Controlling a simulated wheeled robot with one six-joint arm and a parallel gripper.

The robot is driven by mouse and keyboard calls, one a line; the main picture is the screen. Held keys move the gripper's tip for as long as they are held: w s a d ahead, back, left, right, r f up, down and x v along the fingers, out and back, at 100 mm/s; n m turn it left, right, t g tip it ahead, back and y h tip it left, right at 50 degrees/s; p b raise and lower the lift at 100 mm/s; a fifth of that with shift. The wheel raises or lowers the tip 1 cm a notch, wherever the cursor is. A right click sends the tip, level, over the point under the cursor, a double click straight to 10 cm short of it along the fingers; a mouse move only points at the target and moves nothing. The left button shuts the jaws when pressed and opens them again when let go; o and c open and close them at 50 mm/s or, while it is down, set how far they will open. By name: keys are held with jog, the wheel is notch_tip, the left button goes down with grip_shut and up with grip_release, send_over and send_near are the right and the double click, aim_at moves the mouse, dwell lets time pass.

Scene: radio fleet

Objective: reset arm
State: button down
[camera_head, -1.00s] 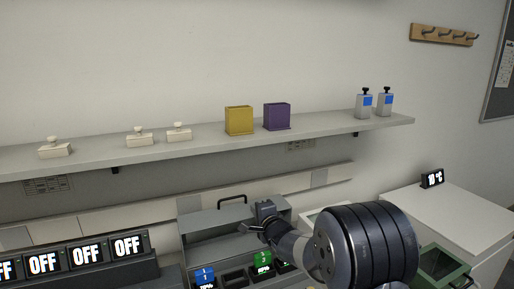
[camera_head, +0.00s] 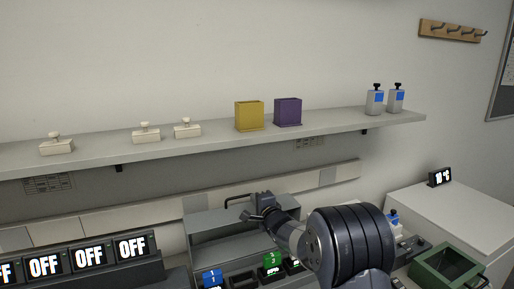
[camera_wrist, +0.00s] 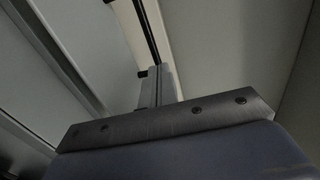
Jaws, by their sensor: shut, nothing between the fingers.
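My gripper (camera_head: 256,208) is at the end of my arm, in front of the grey open rack (camera_head: 205,218) below the shelf. In the wrist view its fingers (camera_wrist: 158,88) are together, with nothing visible between them. The dark handle of the rack shows just behind the gripper in the head view. My dark ribbed arm link hides part of the bench to the right.
The wall shelf (camera_head: 330,128) above holds a yellow bin (camera_head: 249,115), a purple bin (camera_head: 288,111), several white knobbed pieces and two grey-blue bottles. Blue (camera_head: 212,277) and green (camera_head: 271,258) labelled items sit below the gripper. A green crate (camera_head: 425,270) stands at lower right.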

jog(key=shift+s+d+f+t+b, duration=0.1)
jog(key=shift+s+d+t+b, duration=0.2)
jog(key=shift+b, duration=0.55)
jog(key=shift+s+d+r+t+b, duration=0.1)
jog(key=shift+s+b, duration=0.35)
jog(key=shift+b, duration=0.45)
jog(key=shift+s+d+f+t+b, duration=0.1)
jog(key=shift+s+t+b, duration=0.2)
jog(key=shift+b, duration=0.55)
jog(key=s+b, duration=0.1)
jog(key=b, duration=0.1)
jog(key=s+d+t+y+b, duration=0.1)
jog(key=b, duration=0.2)
jog(key=s+t+b, duration=0.1)
jog(key=b, duration=0.2)
jog(key=shift+s+d, duration=0.25)
jog(key=shift+s, duration=0.15)
jog(key=shift+s+d, duration=0.1)
jog(key=shift+s, duration=0.05)
